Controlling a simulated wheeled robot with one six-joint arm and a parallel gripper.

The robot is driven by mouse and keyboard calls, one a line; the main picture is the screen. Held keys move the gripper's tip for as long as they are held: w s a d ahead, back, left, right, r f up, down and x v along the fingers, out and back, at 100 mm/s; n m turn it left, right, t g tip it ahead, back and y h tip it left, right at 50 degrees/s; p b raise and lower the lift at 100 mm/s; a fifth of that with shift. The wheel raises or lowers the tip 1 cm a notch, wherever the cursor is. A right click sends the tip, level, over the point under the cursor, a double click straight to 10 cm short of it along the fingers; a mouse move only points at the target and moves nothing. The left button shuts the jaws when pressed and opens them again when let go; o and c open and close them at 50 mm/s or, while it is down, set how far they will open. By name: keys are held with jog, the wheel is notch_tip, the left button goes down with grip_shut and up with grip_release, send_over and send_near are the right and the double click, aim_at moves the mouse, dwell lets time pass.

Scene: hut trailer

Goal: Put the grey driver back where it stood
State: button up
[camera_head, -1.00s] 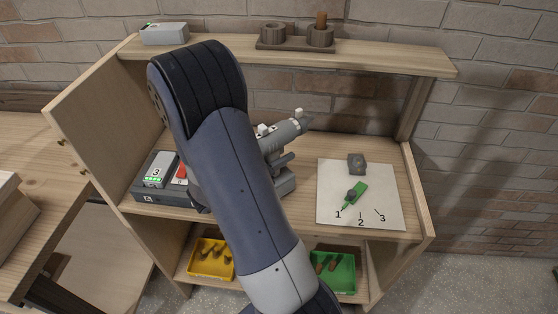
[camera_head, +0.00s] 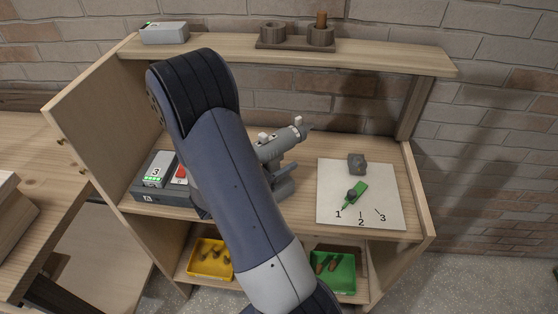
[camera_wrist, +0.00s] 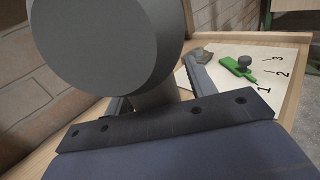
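The grey driver (camera_head: 278,143) shows in the head view to the right of my arm, with its nose pointing up and right. Its rear part is hidden behind my arm. In the wrist view the driver (camera_wrist: 105,45) is a large grey round body close to the camera. In the head view the gripper is mostly hidden by my arm. I cannot tell whether the driver touches the worktop.
A white sheet (camera_head: 388,205) marked 1, 2, 3 holds a green pointer (camera_head: 354,195) and a grey block (camera_head: 357,163). A dark charger tray (camera_head: 150,191) is at left. Yellow (camera_head: 196,271) and green (camera_head: 347,288) bins are below. The upper shelf (camera_head: 390,59) overhangs.

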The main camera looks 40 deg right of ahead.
jog(key=shift+r, duration=0.1)
jog(key=shift+a, duration=0.15)
jog(key=a+b, duration=0.1)
jog(key=a, duration=1)
jog(key=shift+w+a+r, duration=0.15)
jog(key=shift+w+a, duration=0.2)
jog(key=shift+w, duration=0.1)
